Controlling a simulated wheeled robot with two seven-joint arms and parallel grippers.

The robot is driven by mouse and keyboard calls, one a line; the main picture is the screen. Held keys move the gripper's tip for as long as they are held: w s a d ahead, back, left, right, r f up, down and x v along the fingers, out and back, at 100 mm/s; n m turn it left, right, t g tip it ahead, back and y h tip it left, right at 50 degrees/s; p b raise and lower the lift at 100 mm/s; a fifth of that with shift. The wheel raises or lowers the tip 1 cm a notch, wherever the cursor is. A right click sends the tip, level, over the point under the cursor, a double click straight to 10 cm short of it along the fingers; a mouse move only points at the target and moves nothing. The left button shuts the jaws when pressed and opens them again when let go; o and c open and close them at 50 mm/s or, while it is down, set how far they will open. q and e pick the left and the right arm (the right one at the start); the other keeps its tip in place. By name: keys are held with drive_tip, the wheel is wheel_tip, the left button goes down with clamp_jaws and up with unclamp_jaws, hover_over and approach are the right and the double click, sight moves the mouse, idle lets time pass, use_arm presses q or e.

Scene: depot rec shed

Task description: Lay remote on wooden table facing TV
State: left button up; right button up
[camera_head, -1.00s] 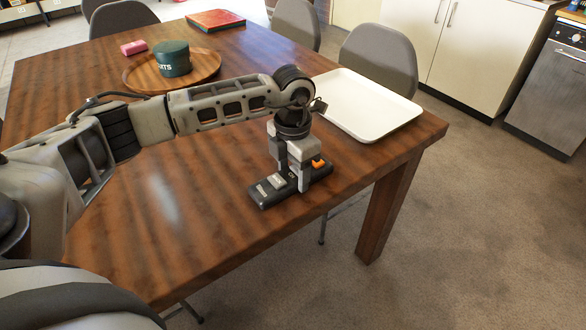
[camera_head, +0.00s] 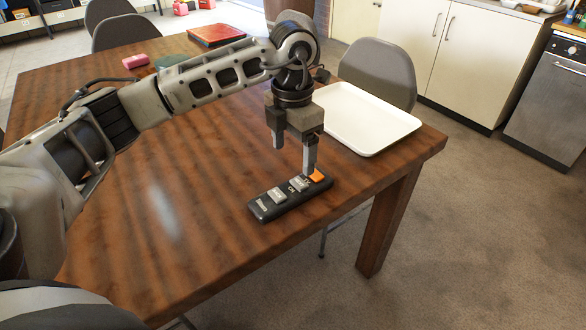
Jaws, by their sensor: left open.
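The black remote (camera_head: 275,204) with grey buttons and an orange button lies flat on the wooden table (camera_head: 190,255), near the table's right front edge. My left gripper (camera_head: 293,160) is open just above the remote's far end, with its two fingers pointing down and spread apart. One fingertip is near the orange button; I cannot tell whether it touches. The gripper holds nothing. My right gripper is not in view. No TV shows in this view.
A white tray (camera_head: 365,122) lies on the table to the right of my left gripper. A red book (camera_head: 215,36), a pink block (camera_head: 135,61) and a green lidded thing (camera_head: 172,62), partly hidden by my arm, are at the back. Grey chairs (camera_head: 380,68) stand behind.

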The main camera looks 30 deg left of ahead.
use_arm(q)
drive_tip(key=s+d+m+g+h, duration=0.1)
drive_tip(key=s+d+h, duration=0.25)
drive_tip(key=d, duration=0.45)
drive_tip(key=s+d+f+g+h, duration=0.1)
drive_tip(key=s+d+h, duration=0.25)
drive_tip(key=d, duration=0.35)
drive_tip(key=s+d+m+g+h, duration=0.15)
drive_tip(key=d+h, duration=0.25)
drive_tip(key=d, duration=0.4)
drive_tip(key=s+d+r+n+t+h, duration=0.1)
drive_tip(key=d+r+n+t+h, duration=0.3)
drive_tip(key=r+n+t+h, duration=0.6)
drive_tip(key=a+f+n+t+y, duration=0.55)
drive_tip(key=f+n+y, duration=0.3)
drive_tip(key=n, duration=0.55)
drive_tip(key=a+f+n+t+y, duration=0.4)
drive_tip(key=a+f+n+y, duration=0.25)
drive_tip(key=f+n, duration=0.55)
drive_tip(key=s+a+f+n+g+y, duration=0.1)
drive_tip(key=s+f+n+g+y, duration=0.1)
drive_tip(key=s+f+n+g, duration=0.2)
drive_tip(key=s+f+n, duration=0.1)
drive_tip(key=s+f, duration=0.1)
drive_tip(key=s, duration=0.1)
drive_tip(key=shift+s+a+g, duration=0.3)
drive_tip(key=shift+a+g, duration=0.05)
drive_tip(key=shift+g, duration=0.05)
